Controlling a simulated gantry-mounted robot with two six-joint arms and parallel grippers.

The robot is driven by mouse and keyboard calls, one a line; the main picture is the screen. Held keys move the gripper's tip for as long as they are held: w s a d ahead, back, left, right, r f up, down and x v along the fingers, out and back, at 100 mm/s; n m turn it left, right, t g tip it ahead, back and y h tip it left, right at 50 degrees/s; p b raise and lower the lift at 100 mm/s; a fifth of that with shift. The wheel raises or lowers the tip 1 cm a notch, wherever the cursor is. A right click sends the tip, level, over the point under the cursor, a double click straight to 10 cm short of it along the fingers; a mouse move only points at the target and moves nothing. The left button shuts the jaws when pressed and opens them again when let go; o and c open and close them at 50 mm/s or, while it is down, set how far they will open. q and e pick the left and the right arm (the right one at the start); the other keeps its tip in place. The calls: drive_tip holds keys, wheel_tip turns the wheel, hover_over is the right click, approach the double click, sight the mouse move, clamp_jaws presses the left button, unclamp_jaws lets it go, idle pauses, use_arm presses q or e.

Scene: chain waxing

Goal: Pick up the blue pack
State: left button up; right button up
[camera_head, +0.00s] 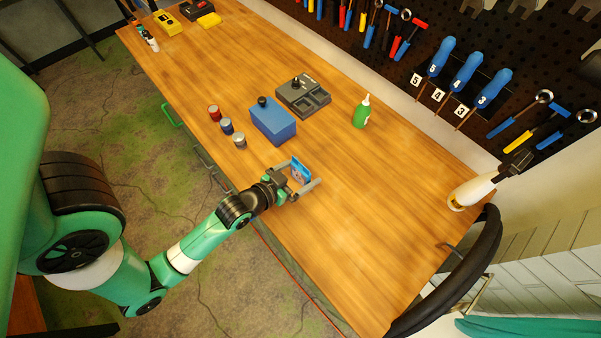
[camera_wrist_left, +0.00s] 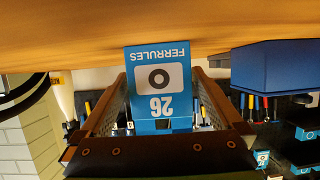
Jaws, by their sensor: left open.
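The blue pack (camera_head: 299,171) stands upright on the wooden workbench (camera_head: 370,205), near its front edge. In the left wrist view, which is upside down, the blue pack (camera_wrist_left: 160,88) shows a white ring label, "26" and "FERRULES". My left gripper (camera_head: 306,172) is open, with one finger on each side of the pack. In the wrist view narrow gaps show beside the pack, so the fingers appear apart from it. My right gripper is not in view.
A blue box (camera_head: 272,124) stands behind the pack, with several small tins (camera_head: 226,126) to its left. The bench right of the pack is clear.

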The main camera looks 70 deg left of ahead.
sight(302, 166)
use_arm(q)
drive_tip(key=c, duration=1.2)
drive_tip(key=shift+o, duration=0.2)
drive_tip(key=shift+r, duration=0.45)
wheel_tip(302, 166, up, 3)
drive_tip(key=shift+f+p, duration=0.1)
drive_tip(key=shift+p, duration=0.7)
drive_tip(key=r+p+v, duration=0.1)
drive_tip(key=p+v, duration=0.2)
drive_tip(key=v, duration=0.5)
drive_tip(key=w+r+p+v, duration=0.1)
drive_tip(key=p+v, duration=0.2)
drive_tip(key=v, duration=0.5)
drive_tip(key=shift+s+a+r, duration=0.2)
drive_tip(key=shift+s+r, duration=0.05)
drive_tip(key=shift+r, duration=0.3)
